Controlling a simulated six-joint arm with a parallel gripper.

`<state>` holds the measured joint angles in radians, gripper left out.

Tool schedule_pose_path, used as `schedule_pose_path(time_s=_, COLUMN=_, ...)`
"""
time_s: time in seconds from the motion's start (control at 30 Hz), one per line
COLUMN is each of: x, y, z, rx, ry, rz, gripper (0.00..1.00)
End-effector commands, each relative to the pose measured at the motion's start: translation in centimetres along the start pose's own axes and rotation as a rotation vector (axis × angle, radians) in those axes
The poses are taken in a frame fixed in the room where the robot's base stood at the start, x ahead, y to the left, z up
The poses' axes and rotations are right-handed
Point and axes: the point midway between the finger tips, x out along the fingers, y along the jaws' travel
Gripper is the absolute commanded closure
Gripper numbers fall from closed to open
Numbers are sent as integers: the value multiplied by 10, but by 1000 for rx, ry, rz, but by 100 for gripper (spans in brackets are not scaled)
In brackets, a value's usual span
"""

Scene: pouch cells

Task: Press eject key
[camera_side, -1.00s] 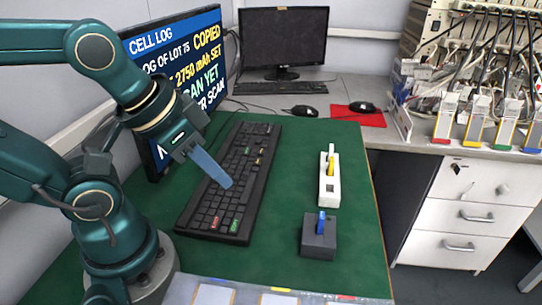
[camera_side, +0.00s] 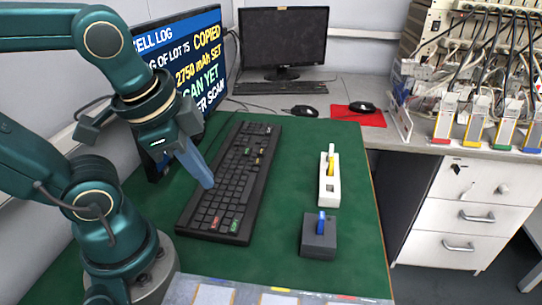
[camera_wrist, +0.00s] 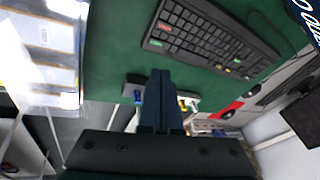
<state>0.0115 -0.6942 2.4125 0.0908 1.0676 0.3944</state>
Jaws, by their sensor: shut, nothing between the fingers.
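The black keyboard (camera_side: 232,185) lies on the green mat, and it also shows at the top of the wrist view (camera_wrist: 205,38). A red key (camera_side: 214,223) and a green key (camera_side: 236,223) sit at its near end, with a few other coloured keys further along. Their labels are too small to read, so I cannot tell which is the eject key. My gripper (camera_side: 208,185) is shut and empty, its blue-grey fingers pointing down over the keyboard's left edge, beyond the red key. I cannot tell whether the tips touch. The fingers (camera_wrist: 160,75) also show in the wrist view.
A dark grey block (camera_side: 319,242) with a blue piece and a white holder (camera_side: 329,188) with a yellow piece stand right of the keyboard. A monitor with text (camera_side: 195,55) stands close behind my wrist. The green mat (camera_side: 285,150) is clear between keyboard and holders.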

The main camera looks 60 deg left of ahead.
Motion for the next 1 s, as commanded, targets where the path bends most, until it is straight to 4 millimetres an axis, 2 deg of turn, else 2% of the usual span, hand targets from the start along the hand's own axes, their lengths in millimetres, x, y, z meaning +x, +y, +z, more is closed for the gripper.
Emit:
schedule_pose_path(time_s=0.1, x=0, y=-7, z=10, rx=318, ry=-156, rz=22, gripper=100)
schedule_pose_path(time_s=0.2, x=-1, y=-14, z=16, rx=564, ry=-283, rz=60, gripper=100)
schedule_pose_path(time_s=0.5, x=2, y=-32, z=17, rx=1151, ry=-615, rz=223, gripper=100)
schedule_pose_path(time_s=0.73, x=12, y=-36, z=6, rx=1449, ry=-827, rz=341, gripper=100)
schedule_pose_path(time_s=1.0, x=28, y=-27, z=-1, rx=1564, ry=-937, rz=384, gripper=100)
